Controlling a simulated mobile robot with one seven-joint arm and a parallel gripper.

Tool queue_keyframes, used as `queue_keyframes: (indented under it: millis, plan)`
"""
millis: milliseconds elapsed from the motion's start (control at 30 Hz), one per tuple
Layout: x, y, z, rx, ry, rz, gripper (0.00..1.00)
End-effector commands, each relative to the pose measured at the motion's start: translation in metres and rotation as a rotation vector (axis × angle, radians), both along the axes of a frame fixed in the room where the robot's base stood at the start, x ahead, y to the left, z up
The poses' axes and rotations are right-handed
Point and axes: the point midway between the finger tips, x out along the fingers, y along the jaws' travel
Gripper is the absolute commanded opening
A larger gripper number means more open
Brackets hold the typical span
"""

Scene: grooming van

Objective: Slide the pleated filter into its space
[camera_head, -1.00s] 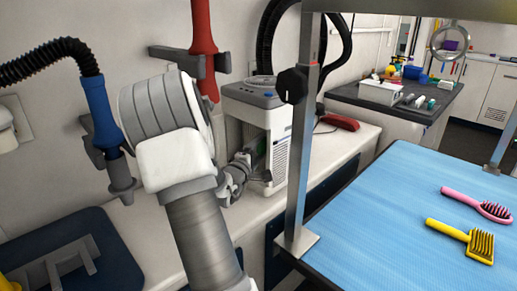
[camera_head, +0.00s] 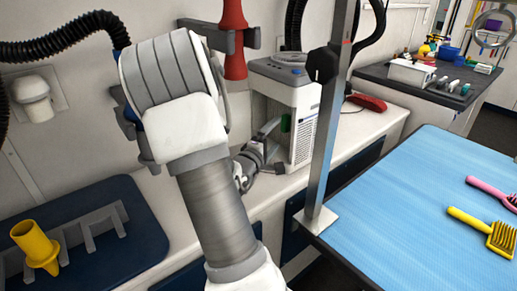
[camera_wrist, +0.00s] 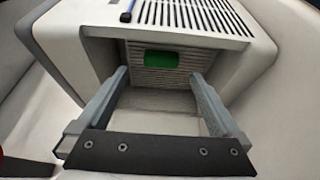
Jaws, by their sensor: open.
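The pleated filter (camera_wrist: 180,79) shows in the wrist view as a pale ribbed panel with a green tab (camera_wrist: 161,60). It stands inside the open recess of a white housing (camera_wrist: 90,25), set back from the front rim. How deep it sits I cannot tell. My gripper (camera_wrist: 160,76) is open, its two grey fingers pointing into the recess on either side of the tab, apart from it. In the head view the housing (camera_head: 297,85) stands on the counter, with the green tab (camera_head: 285,122) small in its opening.
A metal post (camera_head: 330,130) rises at the corner of the blue grooming table (camera_head: 400,200), right of my arm. A yellow nozzle (camera_head: 35,245) stands at the left.

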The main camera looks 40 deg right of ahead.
Motion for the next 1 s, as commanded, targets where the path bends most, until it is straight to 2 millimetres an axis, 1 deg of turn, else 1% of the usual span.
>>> queue_keyframes:
  millis: [33, 200, 300, 433, 500, 633, 1000]
  plan:
    - [-0.002, 0.014, 0.003, 0.003, 0.002, 0.005, 1.0]
    - [-0.014, 0.054, 0.003, 0.0, 0.003, 0.006, 1.0]
    - [-0.02, 0.073, 0.002, 0.001, 0.001, 0.004, 1.0]
    - [-0.025, 0.091, 0.001, 0.0, 0.001, 0.003, 1.0]
    - [-0.027, 0.097, 0.001, 0.001, 0.001, 0.002, 1.0]
    - [-0.029, 0.102, 0.0, 0.0, 0.0, 0.001, 1.0]
    - [-0.03, 0.102, 0.0, 0.0, 0.0, 0.0, 1.0]
